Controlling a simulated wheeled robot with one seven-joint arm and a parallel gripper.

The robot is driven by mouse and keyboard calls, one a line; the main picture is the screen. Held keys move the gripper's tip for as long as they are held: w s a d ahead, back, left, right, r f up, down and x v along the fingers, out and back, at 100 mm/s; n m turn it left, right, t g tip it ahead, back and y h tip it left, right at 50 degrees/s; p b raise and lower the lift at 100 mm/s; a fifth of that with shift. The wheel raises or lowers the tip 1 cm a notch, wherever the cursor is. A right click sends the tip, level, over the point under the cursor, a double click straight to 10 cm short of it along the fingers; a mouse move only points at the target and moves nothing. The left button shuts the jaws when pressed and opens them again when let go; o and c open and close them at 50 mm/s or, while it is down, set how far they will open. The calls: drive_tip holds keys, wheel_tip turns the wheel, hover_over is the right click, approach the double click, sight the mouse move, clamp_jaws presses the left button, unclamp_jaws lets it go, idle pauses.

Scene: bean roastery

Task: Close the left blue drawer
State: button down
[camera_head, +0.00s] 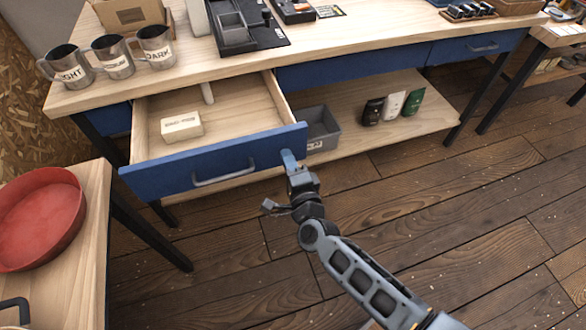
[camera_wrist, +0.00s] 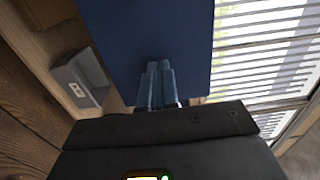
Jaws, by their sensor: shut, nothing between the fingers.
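The left blue drawer (camera_head: 215,162) is pulled open from the workbench, with a metal bar handle (camera_head: 224,174) on its front. A small pale labelled block (camera_head: 182,127) lies inside it. My gripper (camera_head: 289,160) is shut and empty at the right end of the drawer front, right of the handle. In the wrist view the shut fingers (camera_wrist: 156,85) point at the blue drawer front (camera_wrist: 150,40). Whether the fingertips touch it, I cannot tell.
The workbench top (camera_head: 330,45) carries several labelled metal mugs and a black tray (camera_head: 237,30). On the lower shelf stand a grey bin (camera_head: 322,130) and small bags (camera_head: 393,104). A red round pan (camera_head: 40,222) sits on a side table at left. The right blue drawer (camera_head: 475,47) is shut. Floor in front is clear.

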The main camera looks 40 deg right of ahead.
drive_tip(key=shift+w+d, duration=0.1)
drive_tip(key=shift+w, duration=0.15)
